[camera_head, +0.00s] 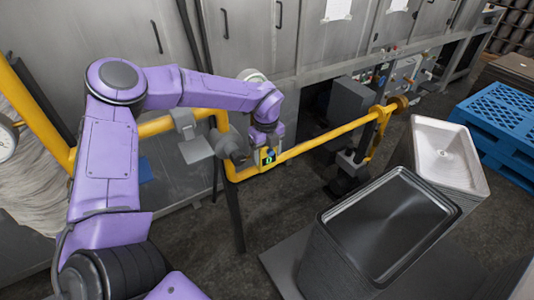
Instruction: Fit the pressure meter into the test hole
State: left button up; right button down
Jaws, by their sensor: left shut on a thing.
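My left gripper (233,148) is beside the yellow rail (318,142), near the middle of the head view. I cannot make out the test hole. My right gripper is not in view.
Grey brackets (195,148) are on the rail to the left of the gripper. Stacked dark trays (330,250) and a pale tray (450,155) stand at the right. A blue pallet (500,115) lies beyond them. Metal cabinets (245,30) close off the back.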

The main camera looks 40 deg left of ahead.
pick_arm(q)
jog(key=shift+w+a, duration=0.15)
jog(key=shift+a, duration=0.2)
